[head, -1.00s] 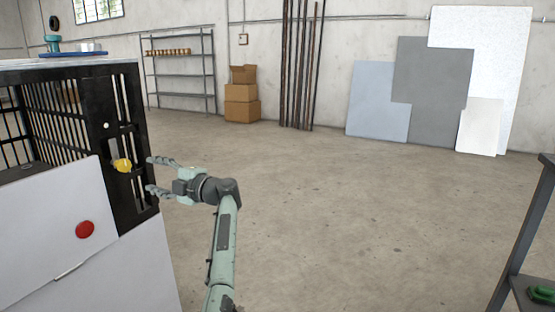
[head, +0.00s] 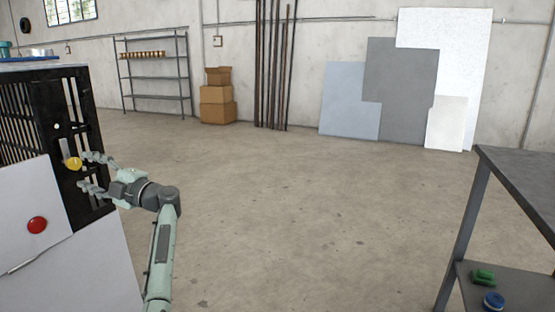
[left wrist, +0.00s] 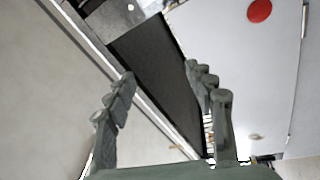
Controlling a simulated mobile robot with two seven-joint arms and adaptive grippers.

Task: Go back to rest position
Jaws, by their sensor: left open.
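My left gripper (head: 84,171) is open and empty at the lower left of the head view. My right gripper is not in view.
A white panel with a red button (head: 37,225) stands below the bars at left. A dark table (head: 520,185) stands at right, with green and blue items on its lower shelf. Open floor (head: 300,200) lies between. Cardboard boxes (head: 217,95) stand by the far wall.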

